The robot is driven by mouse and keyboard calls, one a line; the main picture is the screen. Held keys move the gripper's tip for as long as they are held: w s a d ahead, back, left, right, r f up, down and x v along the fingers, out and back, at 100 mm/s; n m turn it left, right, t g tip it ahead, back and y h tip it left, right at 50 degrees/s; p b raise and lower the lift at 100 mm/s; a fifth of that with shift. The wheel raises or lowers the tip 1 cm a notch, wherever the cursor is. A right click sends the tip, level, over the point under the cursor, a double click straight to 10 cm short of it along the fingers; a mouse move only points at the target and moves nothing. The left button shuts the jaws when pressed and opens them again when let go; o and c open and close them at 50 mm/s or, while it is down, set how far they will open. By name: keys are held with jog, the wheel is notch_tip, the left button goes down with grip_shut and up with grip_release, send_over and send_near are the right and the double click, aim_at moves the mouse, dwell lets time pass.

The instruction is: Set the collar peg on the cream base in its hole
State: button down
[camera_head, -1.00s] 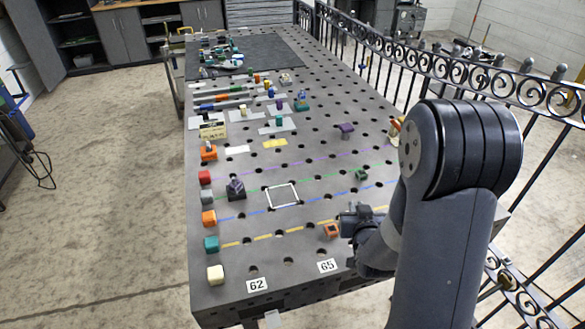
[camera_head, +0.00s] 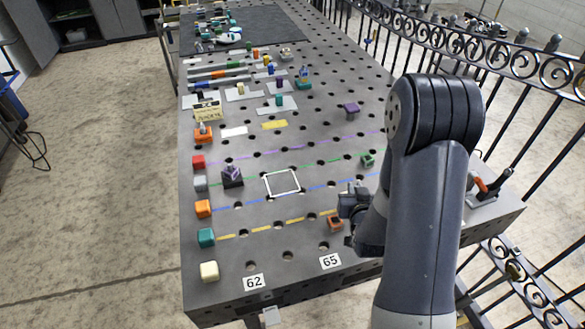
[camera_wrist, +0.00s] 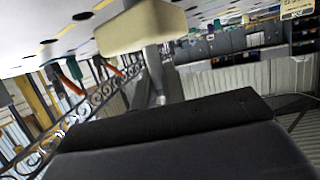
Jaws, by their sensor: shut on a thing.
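I take this to be the collar peg, held in the shut jaws; the fingertips do not show clearly. The table (camera_head: 300,238) has many dark holes; which one belongs to the peg I cannot tell.
A white square outline (camera_head: 282,183) and a dark block with a purple top (camera_head: 232,176) are left of my gripper. Coloured cubes, including a cream one (camera_head: 209,271), line the left edge. A red-handled clamp (camera_head: 490,186) is at right, before the iron fence (camera_head: 500,62).

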jog(key=shift+s+f, duration=0.2)
jog(key=shift+f, duration=0.35)
notch_tip(320, 180, up, 2)
jog(key=shift+w+r+p, duration=0.1)
jog(key=shift+r+p, duration=0.05)
jog(key=shift+p, duration=0.95)
